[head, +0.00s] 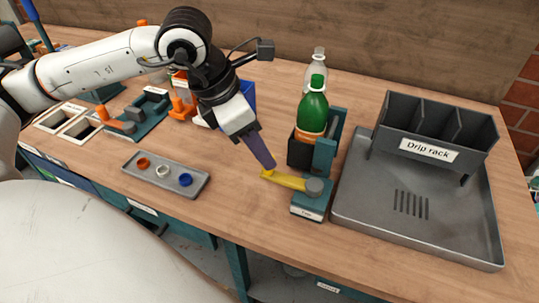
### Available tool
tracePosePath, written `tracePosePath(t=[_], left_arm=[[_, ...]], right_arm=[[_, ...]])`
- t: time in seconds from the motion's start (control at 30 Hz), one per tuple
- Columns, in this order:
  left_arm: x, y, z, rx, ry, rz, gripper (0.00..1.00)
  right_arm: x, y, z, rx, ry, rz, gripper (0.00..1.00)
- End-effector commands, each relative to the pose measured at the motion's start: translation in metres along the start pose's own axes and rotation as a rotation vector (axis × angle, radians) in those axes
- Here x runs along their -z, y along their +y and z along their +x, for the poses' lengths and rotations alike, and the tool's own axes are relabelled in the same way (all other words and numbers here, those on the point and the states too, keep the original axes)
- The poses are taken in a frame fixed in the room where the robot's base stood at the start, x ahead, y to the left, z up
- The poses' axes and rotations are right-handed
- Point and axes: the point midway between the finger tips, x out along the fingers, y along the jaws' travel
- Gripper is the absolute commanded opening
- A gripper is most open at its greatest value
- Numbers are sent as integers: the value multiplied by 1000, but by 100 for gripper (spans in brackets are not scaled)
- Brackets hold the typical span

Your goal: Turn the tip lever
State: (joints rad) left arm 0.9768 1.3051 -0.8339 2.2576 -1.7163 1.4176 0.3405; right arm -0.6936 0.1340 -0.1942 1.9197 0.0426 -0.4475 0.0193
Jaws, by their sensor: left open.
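The tip lever is a yellow bar (289,181) on a grey round pivot, atop a small teal block with a label (309,207). Behind it a teal and black holder (325,156) carries a green bottle (313,108). The bottle stands upright. My left gripper (268,168) reaches down from the upper left. Its purple-grey fingers end at the free, left end of the yellow lever. They seem to touch or nearly touch it; I cannot tell which. The fingers overlap in this view, so the gap between them is hidden. My right gripper is not in view.
A grey drip rack (432,117) stands in a grey tray (350,210) at the right. A small tray (136,173) with orange, white and blue rings lies at the left front. A clear bottle (319,58) stands behind the green one. Bare wood lies between small tray and lever.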

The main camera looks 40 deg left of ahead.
Motion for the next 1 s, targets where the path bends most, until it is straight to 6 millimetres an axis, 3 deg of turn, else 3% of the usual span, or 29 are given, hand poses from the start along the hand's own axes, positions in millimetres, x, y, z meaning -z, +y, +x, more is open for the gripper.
tracePosePath(t=[0.1, 0.3, 0.63, 0.87, 1.0], left_arm=[[0, -1, 21, 3, 2, -1, 40], [0, 0, 42, 1, 0, -1, 40], [0, 0, 46, 0, -1, -1, 40], [0, 0, 46, 0, -1, -1, 3], [0, 0, 45, 0, -1, -1, 0]], right_arm=[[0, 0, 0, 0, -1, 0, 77], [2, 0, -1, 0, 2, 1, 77], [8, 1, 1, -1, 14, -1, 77], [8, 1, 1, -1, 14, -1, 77], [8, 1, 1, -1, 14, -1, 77]])
